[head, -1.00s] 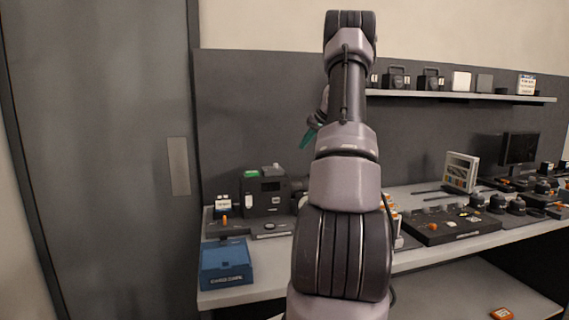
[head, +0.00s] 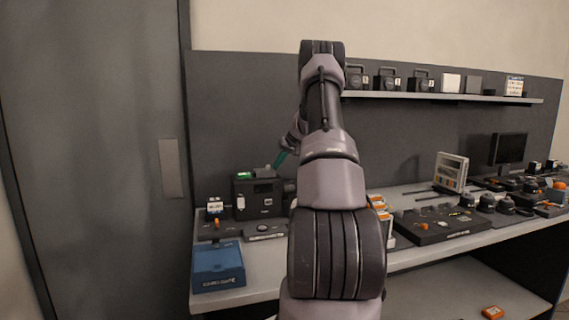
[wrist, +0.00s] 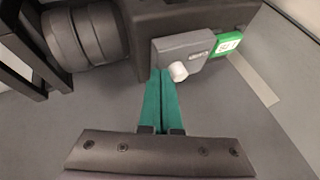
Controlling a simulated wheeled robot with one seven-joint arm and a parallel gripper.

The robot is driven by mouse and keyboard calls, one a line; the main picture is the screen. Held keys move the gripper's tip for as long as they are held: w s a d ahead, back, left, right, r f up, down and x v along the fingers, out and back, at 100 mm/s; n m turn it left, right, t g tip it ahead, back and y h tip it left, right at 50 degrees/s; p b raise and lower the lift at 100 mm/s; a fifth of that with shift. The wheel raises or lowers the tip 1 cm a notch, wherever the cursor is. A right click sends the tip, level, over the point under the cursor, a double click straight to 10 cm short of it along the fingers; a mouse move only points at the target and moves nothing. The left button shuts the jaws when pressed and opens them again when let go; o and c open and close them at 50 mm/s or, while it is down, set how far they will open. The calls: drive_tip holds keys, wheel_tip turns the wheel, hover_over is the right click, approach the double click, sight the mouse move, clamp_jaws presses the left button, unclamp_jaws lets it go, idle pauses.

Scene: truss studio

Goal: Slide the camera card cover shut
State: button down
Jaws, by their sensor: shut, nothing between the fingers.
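The dark camera (head: 258,200) stands on the bench left of my arm; its ribbed lens (wrist: 98,38) shows in the wrist view. On its top is a grey card cover (wrist: 186,45) with a white knob (wrist: 178,72). A green card (wrist: 228,43) with a white label sticks out beside the cover's right end; it also shows in the head view (head: 243,175). My gripper (wrist: 160,72) is shut and empty, its green fingertips close to the left side of the knob. I cannot tell whether they touch it. In the head view my gripper (head: 276,166) is just above the camera.
A blue box (head: 218,268) stands at the bench's front left. A small white-topped item (head: 214,207) is left of the camera. A dark tray (head: 440,226) with small parts lies to the right. A shelf (head: 440,97) holds several boxes above.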

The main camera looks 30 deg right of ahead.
drive_tip(key=shift+w+a, duration=0.1)
drive_tip(key=shift+a, duration=0.05)
drive_tip(key=a, duration=0.3)
drive_tip(key=w+a, duration=0.1)
drive_tip(key=a, duration=0.2)
drive_tip(key=w+a, duration=0.1)
drive_tip(key=a, duration=0.2)
drive_tip(key=shift+w, duration=0.25)
drive_tip(key=shift+a, duration=0.15)
